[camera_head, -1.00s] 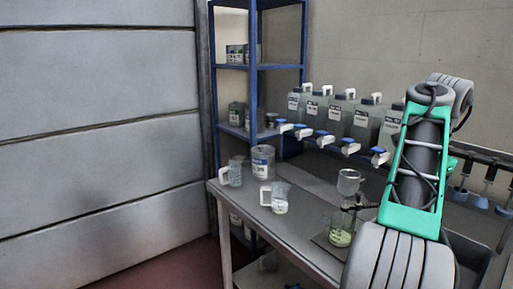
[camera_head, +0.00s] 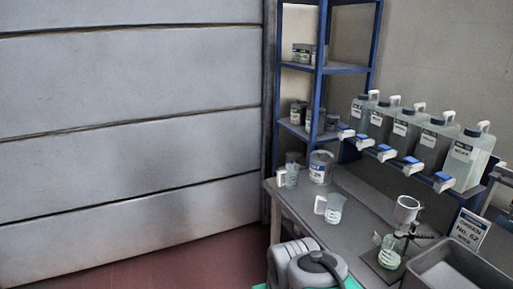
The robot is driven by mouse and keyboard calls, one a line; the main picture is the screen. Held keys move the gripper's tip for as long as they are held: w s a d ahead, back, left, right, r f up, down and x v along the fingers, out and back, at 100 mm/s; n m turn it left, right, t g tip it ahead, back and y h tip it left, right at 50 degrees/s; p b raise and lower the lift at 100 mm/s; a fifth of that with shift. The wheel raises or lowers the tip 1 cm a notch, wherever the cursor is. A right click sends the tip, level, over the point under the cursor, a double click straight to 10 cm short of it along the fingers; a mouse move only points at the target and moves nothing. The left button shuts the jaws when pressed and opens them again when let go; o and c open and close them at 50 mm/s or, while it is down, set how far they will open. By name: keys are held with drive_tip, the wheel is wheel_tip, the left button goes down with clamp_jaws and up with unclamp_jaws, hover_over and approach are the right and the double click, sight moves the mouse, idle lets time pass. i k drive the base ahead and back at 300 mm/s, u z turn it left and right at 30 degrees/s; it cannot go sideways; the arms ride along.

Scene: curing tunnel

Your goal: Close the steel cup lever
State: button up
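A light grey metallic cup (camera_head: 407,208), likely the steel cup, sits on a small stand at the right of the bench. A dark clamp-like part (camera_head: 415,236) is just below it; I cannot tell which part is the lever or how it is set. A glass beaker (camera_head: 389,252) with pale green contents stands below the cup, on a dark plate. My gripper is out of view. Only a rounded grey part of my arm shows at the bottom centre, in front of the bench and left of the cup.
A white-handled jug (camera_head: 333,208), another (camera_head: 290,175) and a labelled tin (camera_head: 320,168) stand on the bench (camera_head: 356,211). Several tapped containers (camera_head: 402,124) line its back. A sign (camera_head: 467,232) and grey tray (camera_head: 450,266) are right of the cup. A blue shelf (camera_head: 318,90) stands behind.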

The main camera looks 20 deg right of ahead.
sight(411, 235)
drive_tip(key=z, duration=1.1)
